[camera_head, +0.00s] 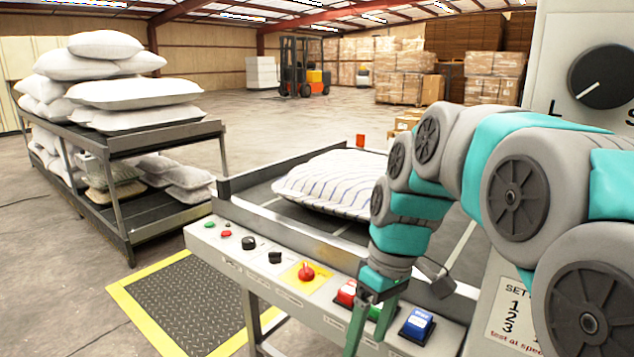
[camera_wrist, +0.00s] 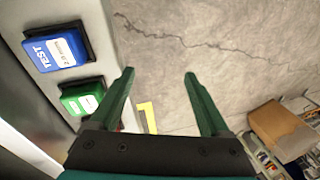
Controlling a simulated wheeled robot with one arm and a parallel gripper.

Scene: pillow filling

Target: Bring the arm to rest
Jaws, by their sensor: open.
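My gripper (camera_head: 366,335) points down at the front edge of the control panel (camera_head: 228,246), in front of the red and green buttons. In the wrist view my gripper (camera_wrist: 159,75) is open, with nothing between its two green fingers but the concrete floor behind. My teal and grey arm reaches in from the right, bent over the panel. The blue button (camera_head: 417,325) and green button (camera_head: 381,311) lie close to the fingers; the blue TEST button (camera_wrist: 55,50) and green button (camera_wrist: 82,103) show left of the fingers in the wrist view.
A striped pillow (camera_head: 325,183) lies on the conveyor behind the panel. The red button (camera_head: 346,292) and red knob (camera_head: 307,271) are nearby. A rack (camera_head: 125,240) with white pillows stands left. A grey machine with a dial (camera_head: 603,76) stands right. A cardboard box (camera_wrist: 278,130) lies beyond the gripper.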

